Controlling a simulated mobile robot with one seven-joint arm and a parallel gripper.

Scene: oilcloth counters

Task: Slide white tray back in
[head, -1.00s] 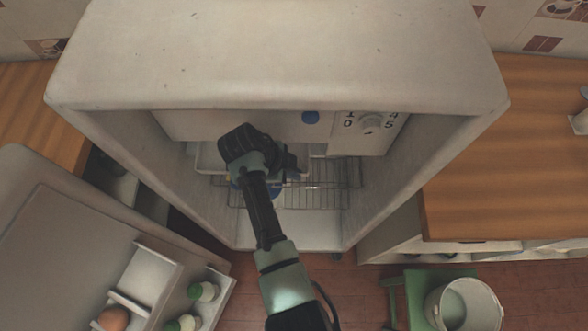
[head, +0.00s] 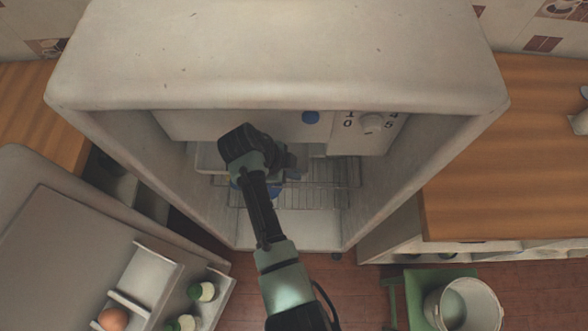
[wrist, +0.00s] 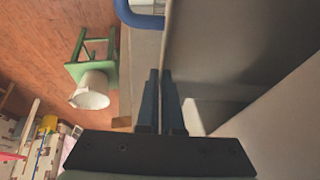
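The white tray (head: 209,160) sits high inside the open fridge, under the freezer compartment. In the head view my arm covers much of its middle, so I cannot tell how far out it stands.
A green stool (head: 445,274) and a white bucket (head: 462,306) stand at lower right.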

